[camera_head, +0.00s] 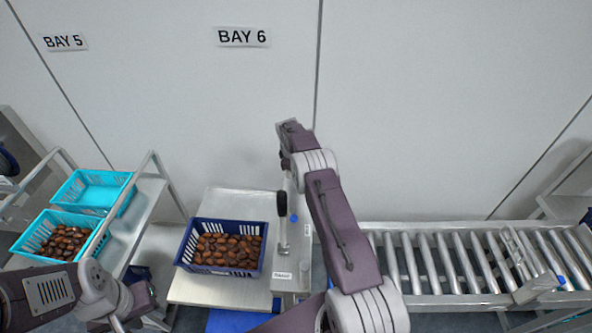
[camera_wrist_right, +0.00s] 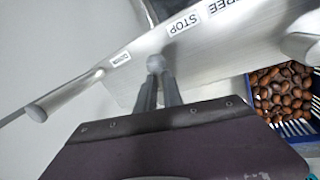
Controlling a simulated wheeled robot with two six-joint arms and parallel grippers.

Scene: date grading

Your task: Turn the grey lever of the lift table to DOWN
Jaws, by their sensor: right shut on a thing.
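The lift table (camera_head: 237,202) is a pale metal platform in the head view, with a narrow metal housing (camera_head: 304,252) at its right. In the right wrist view, my right gripper (camera_wrist_right: 158,90) is shut on a rounded grey piece, apparently the grey lever (camera_wrist_right: 155,63), against a metal panel (camera_wrist_right: 205,55). The panel carries STOP and FREE labels, and a smaller label (camera_wrist_right: 120,58) too blurred to read. I cannot tell which position the lever points to.
A dark blue crate of dates (camera_head: 182,258) sits on the lift table, close left of the housing. A black handle (camera_head: 282,204) stands by the housing. A roller conveyor (camera_head: 440,262) runs to the right. A cart (camera_head: 150,190) with light blue crates stands at the left.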

